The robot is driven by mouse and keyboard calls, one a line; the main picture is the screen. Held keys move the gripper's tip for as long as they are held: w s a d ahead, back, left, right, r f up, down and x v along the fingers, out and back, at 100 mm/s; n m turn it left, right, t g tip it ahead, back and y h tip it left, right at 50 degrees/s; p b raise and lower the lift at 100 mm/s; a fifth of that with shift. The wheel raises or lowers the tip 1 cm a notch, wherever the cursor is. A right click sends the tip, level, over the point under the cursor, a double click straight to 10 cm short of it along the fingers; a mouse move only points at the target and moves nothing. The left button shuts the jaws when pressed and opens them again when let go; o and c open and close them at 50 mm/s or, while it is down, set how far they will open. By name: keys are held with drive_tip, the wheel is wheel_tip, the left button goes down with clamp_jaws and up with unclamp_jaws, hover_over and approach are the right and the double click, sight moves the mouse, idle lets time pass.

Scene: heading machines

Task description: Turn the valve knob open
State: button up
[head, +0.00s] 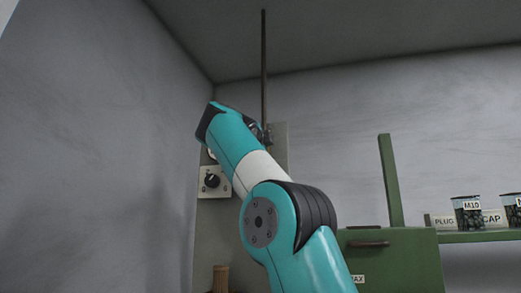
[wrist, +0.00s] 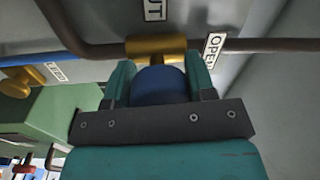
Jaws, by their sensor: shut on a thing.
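The valve knob (wrist: 160,88) is dark blue and rounded, seen in the middle of the wrist view. It sits at a brass valve body (wrist: 156,46) on a brown pipe. My gripper (wrist: 161,75) has its teal fingers on the left and right sides of the knob and is shut on it. A white OPEN label (wrist: 213,50) is right of the valve body, and a partly cut-off label ending in UT (wrist: 155,9) is above it. In the head view my arm hides the gripper and the knob.
In the wrist view another brass valve (wrist: 17,80) stands at left by a blue pipe, near a green box (wrist: 62,122).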

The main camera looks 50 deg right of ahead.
drive_tip(key=shift+m, duration=0.3)
drive_tip(key=o, duration=0.9)
